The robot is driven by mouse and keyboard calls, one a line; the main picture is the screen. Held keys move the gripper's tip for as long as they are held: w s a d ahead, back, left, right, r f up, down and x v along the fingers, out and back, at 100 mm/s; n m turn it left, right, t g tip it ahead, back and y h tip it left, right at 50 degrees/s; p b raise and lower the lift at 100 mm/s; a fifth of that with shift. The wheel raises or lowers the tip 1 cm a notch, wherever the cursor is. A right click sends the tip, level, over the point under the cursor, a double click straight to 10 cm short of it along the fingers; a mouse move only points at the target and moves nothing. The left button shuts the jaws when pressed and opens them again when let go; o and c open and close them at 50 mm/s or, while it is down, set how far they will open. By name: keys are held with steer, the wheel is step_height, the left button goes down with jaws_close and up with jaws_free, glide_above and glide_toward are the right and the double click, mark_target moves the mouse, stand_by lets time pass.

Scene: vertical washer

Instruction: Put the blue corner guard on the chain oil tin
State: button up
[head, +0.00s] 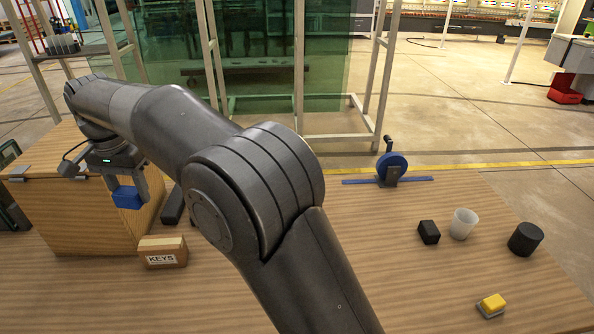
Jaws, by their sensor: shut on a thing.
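My gripper (124,190) is at the left, pointing down, shut on a small blue block, which looks to be the blue corner guard (127,198). The blue corner guard shows against the front of a wooden box, and the frame does not show whether it touches the box. No tin with a readable chain oil label is in view. A dark cylinder (525,239) stands upright at the right of the table, far from my gripper; I cannot tell whether it is the chain oil tin.
A small box marked KEYS (163,252) lies near the wooden box (80,215). A blue wheel (391,167) stands at the back edge. My arm hides the table's middle.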

steer(key=w+d+m, duration=0.4)
steer(key=w+d, duration=0.3)
steer(key=d, duration=0.5)
steer(key=w+d+m, duration=0.4)
steer(key=w+d, duration=0.3)
steer(key=d, duration=0.6)
steer(key=w+d+m, duration=0.4)
steer(key=w+d, duration=0.4)
steer(key=d, duration=0.4)
steer(key=d+m, duration=0.5)
steer(key=d, duration=1.4)
steer(key=s+d+m, duration=0.3)
steer(key=d, duration=0.7)
steer(key=s+d+m, duration=0.3)
steer(key=s+d, duration=0.1)
steer(key=d, duration=0.6)
steer(key=s+d+m, duration=0.3)
steer(key=d, duration=0.7)
steer(key=s+d+m, duration=0.8)
steer(key=s+d, duration=1.3)
glide_above(525, 233)
step_height(525, 233, down, 18)
steer(key=shift+s+r, duration=0.1)
steer(key=shift+f, duration=2.05)
